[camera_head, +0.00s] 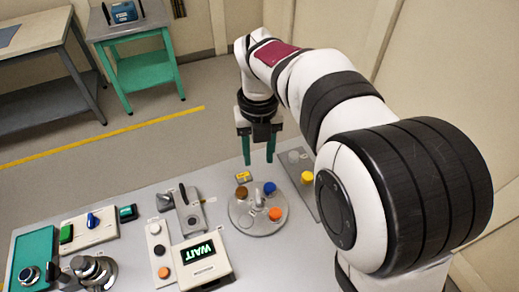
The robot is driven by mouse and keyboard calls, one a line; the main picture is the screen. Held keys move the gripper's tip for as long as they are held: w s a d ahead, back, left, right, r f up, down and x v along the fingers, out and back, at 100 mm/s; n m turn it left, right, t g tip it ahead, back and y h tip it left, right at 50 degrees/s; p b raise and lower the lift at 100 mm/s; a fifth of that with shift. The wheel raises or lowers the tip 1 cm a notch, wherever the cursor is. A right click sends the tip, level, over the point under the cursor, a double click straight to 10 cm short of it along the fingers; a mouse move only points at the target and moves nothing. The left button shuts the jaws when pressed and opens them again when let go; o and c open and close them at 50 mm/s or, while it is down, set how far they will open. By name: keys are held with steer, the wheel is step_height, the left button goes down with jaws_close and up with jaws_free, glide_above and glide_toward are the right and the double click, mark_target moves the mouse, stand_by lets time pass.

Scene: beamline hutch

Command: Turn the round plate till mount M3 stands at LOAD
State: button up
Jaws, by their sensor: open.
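The round plate (243,221) is a grey disc on the bench. It carries a brown-topped mount (242,192) at upper left, a blue-topped mount (275,187) at upper right and an orange-topped mount (275,214) at lower right. A grey upright part stands near its middle. The mount numbers are too small to read, so I cannot tell which is M3. A small yellow label (243,176) sits just behind the plate; its writing is unreadable. My gripper (258,161) is open and empty, its two green fingers pointing down above and behind the plate.
A box with a lit WAIT display (198,253) stands left of the plate, beside a panel with an orange button (164,272). A grey strip with a yellow-topped piece (307,177) lies to the right. Switches and knobs fill the bench's left side.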

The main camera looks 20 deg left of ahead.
mark_target(258, 196)
step_height(258, 196, down, 16)
steer(key=m, duration=3.6)
steer(key=shift+s, duration=0.1)
